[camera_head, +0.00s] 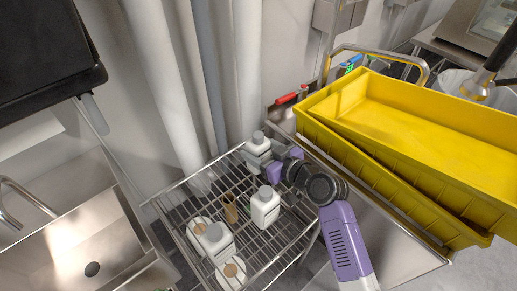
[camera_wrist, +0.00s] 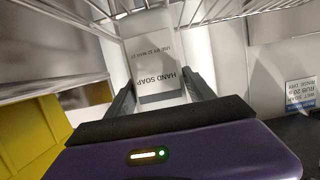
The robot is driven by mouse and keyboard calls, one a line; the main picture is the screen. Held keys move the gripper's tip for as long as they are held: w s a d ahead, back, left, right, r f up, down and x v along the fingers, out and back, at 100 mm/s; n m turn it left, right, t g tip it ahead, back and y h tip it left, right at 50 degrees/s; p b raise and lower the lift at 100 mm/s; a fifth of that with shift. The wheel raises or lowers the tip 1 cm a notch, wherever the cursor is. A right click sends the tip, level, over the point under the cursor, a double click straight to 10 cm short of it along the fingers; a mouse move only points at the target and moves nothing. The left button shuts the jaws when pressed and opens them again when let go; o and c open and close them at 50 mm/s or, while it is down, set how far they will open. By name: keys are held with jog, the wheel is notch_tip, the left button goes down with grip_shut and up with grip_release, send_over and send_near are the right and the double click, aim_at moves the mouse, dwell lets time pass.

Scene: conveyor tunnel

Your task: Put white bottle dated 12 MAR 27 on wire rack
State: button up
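A white bottle (camera_head: 258,146) is at the back corner of the wire rack (camera_head: 180,232). In the wrist view, this bottle (camera_wrist: 160,70) appears inverted, with a grey label reading HAND SOAP and a small date line that looks like 12 MAR 27. My gripper (camera_head: 266,160) reaches it from the right. Its two dark fingers (camera_wrist: 160,88) lie against both sides of the bottle. The bottle's base is hidden in the head view, so I cannot tell whether it touches the rack.
The rack also holds a white bottle (camera_head: 265,208), another white bottle (camera_head: 216,243), a brown item (camera_head: 229,209) and round white items (camera_head: 231,272). Yellow trays (camera_head: 430,125) stand close on the right. A steel sink (camera_head: 85,250) is on the left. Pipes (camera_head: 160,90) rise behind.

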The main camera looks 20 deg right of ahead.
jog(key=shift+o, duration=1.1)
jog(key=shift+r, duration=0.1)
jog(key=shift+s+r, duration=0.1)
jog(key=shift+s, duration=0.05)
jog(key=v, duration=1.1)
jog(key=shift+s+b, duration=0.35)
jog(key=shift+d, duration=0.1)
